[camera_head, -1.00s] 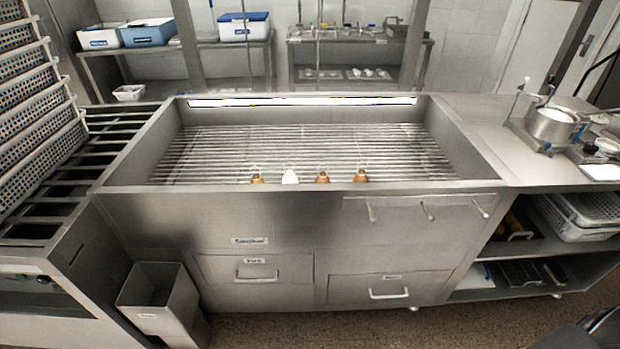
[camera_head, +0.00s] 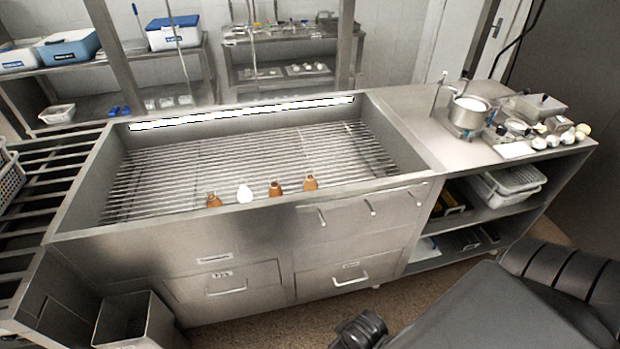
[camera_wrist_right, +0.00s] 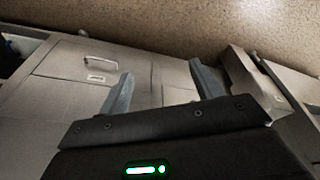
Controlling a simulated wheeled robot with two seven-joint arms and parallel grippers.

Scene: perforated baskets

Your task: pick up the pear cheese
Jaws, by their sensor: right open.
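Small pear-shaped cheeses stand in a row at the front edge of the vat (camera_head: 80,225). One is white (camera_head: 245,194); three are brown, at the left (camera_head: 214,201), the middle (camera_head: 275,189) and the right (camera_head: 310,183). Several pale rounded pieces (camera_head: 540,143) also lie on the right counter; they are too small to identify surely. My right gripper (camera_wrist_right: 162,82) is open and empty in the right wrist view, its two fingers apart in front of steel cabinet fronts. No cheese shows in that view. My left gripper is not in view.
The steel counter (camera_head: 425,120) right of the vat holds a pot (camera_head: 468,110) and trays. Shelves with a white basket (camera_head: 515,182) are below it. An open bin (camera_head: 125,320) stands at the front left. Brown floor (camera_head: 290,325) lies before the cabinets.

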